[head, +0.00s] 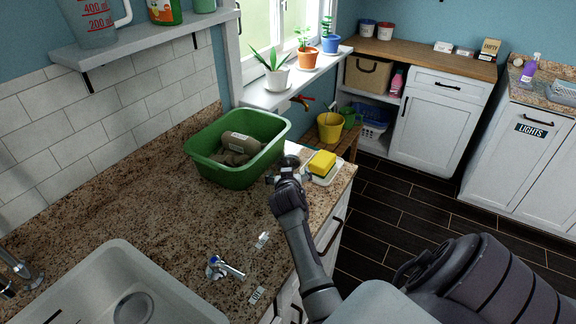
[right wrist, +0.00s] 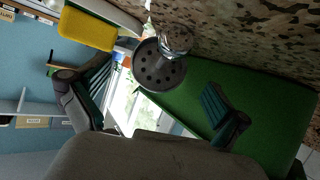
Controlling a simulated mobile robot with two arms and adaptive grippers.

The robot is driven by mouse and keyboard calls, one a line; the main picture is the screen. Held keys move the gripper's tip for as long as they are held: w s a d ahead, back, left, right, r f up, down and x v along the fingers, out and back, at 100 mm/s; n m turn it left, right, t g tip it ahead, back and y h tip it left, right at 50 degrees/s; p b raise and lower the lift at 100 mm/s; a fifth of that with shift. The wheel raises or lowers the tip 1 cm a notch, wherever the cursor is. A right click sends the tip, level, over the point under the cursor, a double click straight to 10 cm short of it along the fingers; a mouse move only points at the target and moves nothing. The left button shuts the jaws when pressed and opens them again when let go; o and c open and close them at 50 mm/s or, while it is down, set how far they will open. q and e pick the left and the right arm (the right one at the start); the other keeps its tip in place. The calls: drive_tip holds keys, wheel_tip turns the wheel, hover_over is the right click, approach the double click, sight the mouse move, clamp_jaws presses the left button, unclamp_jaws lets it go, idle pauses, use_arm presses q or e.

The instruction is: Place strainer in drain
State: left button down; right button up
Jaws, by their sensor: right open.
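The strainer shows in the right wrist view as a round grey metal disc (right wrist: 160,72) with holes and a shiny knob. It is on the speckled counter, between the green tub and the yellow sponge. My right gripper (right wrist: 158,103) is open, with one finger on each side of the strainer and no visible contact. In the head view my right gripper (head: 286,178) is at the far end of the counter and largely hides the strainer. The drain (head: 134,308) is a round grey recess in the white sink (head: 168,270) at lower left. My left gripper is not in view.
The middle of the counter is clear.

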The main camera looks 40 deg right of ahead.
sight(286, 160)
drive_tip(key=shift+w+d, duration=0.25)
drive_tip(key=shift+w, duration=0.05)
drive_tip(key=p+x, duration=0.1)
drive_tip(key=x, duration=0.2)
drive_tip(key=shift+w+f, duration=0.15)
drive_tip(key=shift+w, duration=0.05)
drive_tip(key=shift+w+d+f, duration=0.2)
drive_tip(key=shift+w+d, duration=0.1)
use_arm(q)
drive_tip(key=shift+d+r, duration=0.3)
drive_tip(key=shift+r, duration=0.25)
use_arm(e)
drive_tip(key=shift+a, duration=0.1)
drive_tip(key=shift+c, duration=0.7)
drive_tip(key=c, duration=1)
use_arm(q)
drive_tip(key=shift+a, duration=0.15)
use_arm(e)
drive_tip(key=shift+r, duration=0.15)
